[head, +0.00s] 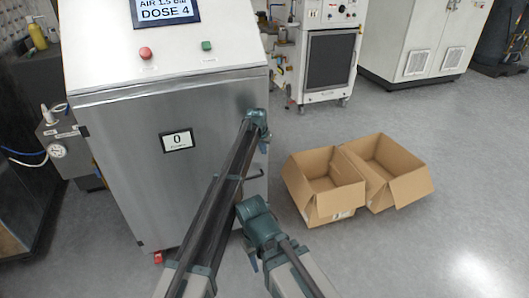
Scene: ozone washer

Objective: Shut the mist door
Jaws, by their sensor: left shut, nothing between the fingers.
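A steel washer cabinet stands in front of me. Its broad front panel (125,165), which looks like the mist door, carries a small display reading 0 (177,141). The panel looks flush or nearly so; I cannot tell whether it stands slightly ajar. My left arm reaches up across the right part of the panel. My left gripper (263,147) is small in view, shut and empty near the panel's right edge; I cannot tell if it touches. A small handle-like piece (254,177) shows below it. My right arm is bent low at the right, and its gripper is not visible.
Two open cardboard boxes (322,187) (392,172) sit on the floor to the right. A white machine (328,62) and a white cabinet (415,42) stand behind. A gauge unit (58,150) is at the left. The floor at the lower right is clear.

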